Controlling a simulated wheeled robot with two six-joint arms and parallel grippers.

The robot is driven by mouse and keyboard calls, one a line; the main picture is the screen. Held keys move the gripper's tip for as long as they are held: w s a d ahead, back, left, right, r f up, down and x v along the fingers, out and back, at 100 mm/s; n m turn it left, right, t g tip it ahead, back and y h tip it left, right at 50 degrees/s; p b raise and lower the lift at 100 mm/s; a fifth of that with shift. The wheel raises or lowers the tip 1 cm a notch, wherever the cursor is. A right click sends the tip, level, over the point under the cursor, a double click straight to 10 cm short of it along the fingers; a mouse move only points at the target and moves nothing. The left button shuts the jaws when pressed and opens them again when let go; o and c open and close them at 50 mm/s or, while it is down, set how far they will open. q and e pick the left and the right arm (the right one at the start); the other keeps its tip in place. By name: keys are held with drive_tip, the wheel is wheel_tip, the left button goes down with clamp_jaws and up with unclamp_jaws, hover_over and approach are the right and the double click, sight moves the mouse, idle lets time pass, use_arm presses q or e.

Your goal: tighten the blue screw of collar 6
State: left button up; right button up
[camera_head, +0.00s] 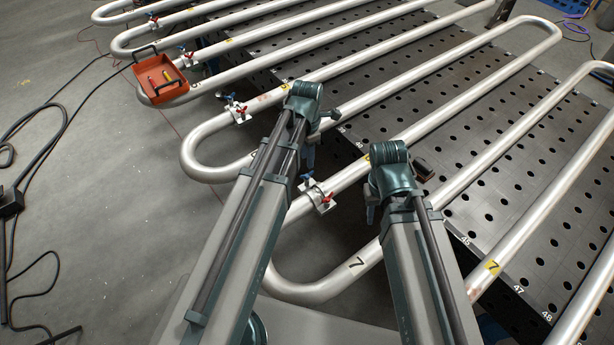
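A collar (237,109) with a blue screw (230,98) and a red screw sits on a pipe left of my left arm. A second collar (317,194) with a blue screw (306,178) and a red screw sits between my arms, on the pipe whose bend is marked 7. I cannot read a 6 on either collar. My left gripper (309,153) points down behind its wrist, right of the first collar and above the second. My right gripper (371,208) hangs down, right of the second collar. My arms mostly hide both gripper's fingers, so their opening is unclear.
Silver serpentine pipes lie over a dark perforated table (475,150). An orange tray (160,79) holding small items rests on the pipes at upper left. More collars (186,53) sit farther back. A small dark block (423,168) lies near my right wrist. Cables (45,150) cross the left floor.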

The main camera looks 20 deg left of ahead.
sight(307, 173)
use_arm(q)
wheel_tip(307, 173, down, 7)
drive_tip(key=b, duration=0.5)
drive_tip(key=shift+r+b, duration=0.1)
drive_tip(key=shift+b, duration=0.3)
clamp_jaws()
